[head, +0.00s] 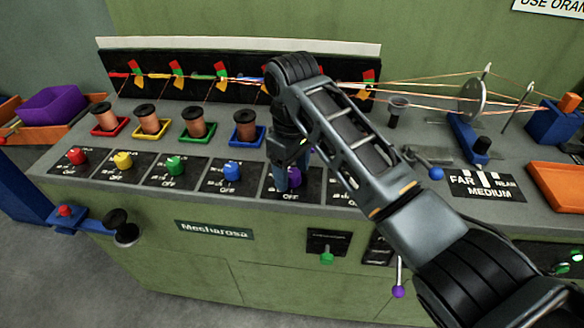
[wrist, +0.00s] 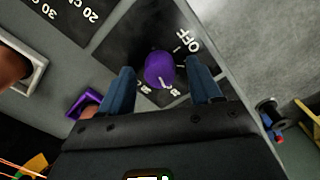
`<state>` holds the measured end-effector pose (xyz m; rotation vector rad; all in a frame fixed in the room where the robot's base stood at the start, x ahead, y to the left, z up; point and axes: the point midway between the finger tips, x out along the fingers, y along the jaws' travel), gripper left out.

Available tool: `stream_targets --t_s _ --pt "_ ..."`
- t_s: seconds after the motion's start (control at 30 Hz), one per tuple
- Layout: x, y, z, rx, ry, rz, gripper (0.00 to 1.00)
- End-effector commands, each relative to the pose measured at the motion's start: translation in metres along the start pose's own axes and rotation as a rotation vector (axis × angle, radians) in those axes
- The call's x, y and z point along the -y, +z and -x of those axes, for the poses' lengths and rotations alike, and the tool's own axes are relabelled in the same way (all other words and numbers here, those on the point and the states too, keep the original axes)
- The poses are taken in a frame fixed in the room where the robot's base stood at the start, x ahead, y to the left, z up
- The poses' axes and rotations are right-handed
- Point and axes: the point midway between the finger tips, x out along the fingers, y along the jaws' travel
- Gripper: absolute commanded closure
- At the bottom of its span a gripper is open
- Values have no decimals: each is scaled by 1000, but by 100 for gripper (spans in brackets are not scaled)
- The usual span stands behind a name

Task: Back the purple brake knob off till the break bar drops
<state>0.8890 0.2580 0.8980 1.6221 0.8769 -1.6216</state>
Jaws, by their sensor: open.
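The purple brake knob (wrist: 158,70) sits on a black dial plate marked OFF in the wrist view. My gripper (wrist: 160,88) is open, with its two blue fingers on either side of the knob and a gap showing at each side. In the head view the purple knob (head: 294,178) shows just beside my gripper (head: 288,180), partly covered by it. A row of break bars with red, yellow and green flags (head: 221,72) stands along the black back panel. The bar behind the purple knob's station is hidden by my arm.
Red (head: 77,156), yellow (head: 123,160), green (head: 175,165) and blue (head: 232,171) knobs line the panel to the left. Copper spools (head: 194,122) stand behind them. Thin wires run right to a wheel (head: 474,92). A purple-tipped lever (head: 398,291) hangs below.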

Motion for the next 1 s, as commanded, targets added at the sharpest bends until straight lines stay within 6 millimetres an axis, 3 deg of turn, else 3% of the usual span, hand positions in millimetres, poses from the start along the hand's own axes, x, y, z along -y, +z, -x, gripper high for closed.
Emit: stream_targets --t_s 0.07,0.6,1.0 --pt "0 0 0 0 0 0 41" --pt "0 0 0 0 0 0 92" --pt "0 0 2 1 -1 77 93"
